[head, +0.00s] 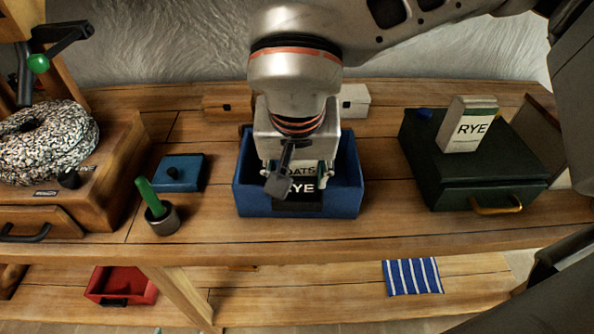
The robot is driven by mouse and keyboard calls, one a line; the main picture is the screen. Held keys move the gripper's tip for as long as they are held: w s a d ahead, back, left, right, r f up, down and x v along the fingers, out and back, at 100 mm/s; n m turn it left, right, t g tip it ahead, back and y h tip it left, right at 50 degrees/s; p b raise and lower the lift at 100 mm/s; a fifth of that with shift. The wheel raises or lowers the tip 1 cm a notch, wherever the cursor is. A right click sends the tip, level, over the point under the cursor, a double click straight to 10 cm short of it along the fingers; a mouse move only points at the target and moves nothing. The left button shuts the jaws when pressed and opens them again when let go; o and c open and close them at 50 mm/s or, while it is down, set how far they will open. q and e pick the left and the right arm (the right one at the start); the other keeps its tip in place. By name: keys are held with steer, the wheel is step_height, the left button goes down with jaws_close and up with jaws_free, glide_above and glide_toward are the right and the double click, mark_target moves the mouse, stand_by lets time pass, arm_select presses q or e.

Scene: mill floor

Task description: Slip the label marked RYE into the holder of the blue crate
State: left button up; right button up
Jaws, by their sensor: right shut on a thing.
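The blue crate (247,204) stands on the bench at the middle of the head view. My right gripper (297,176) reaches down from above over the crate's front wall and is shut on the dark label marked RYE (306,188). The label is at the crate's front, by the dark holder (297,207). I cannot tell whether its lower edge is inside the holder. My left gripper is not in view.
A white packet marked RYE (468,128) stands on a dark green case (470,172) at the right. A small blue box (179,173) and a cup with a green-handled tool (162,219) stand left of the crate. A millstone (45,140) is farther left. The bench front is clear.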

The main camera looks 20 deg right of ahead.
stand_by(0.3)
steer(key=o, duration=1.2)
steer(key=shift+r, duration=0.1)
steer(key=v, duration=1.2)
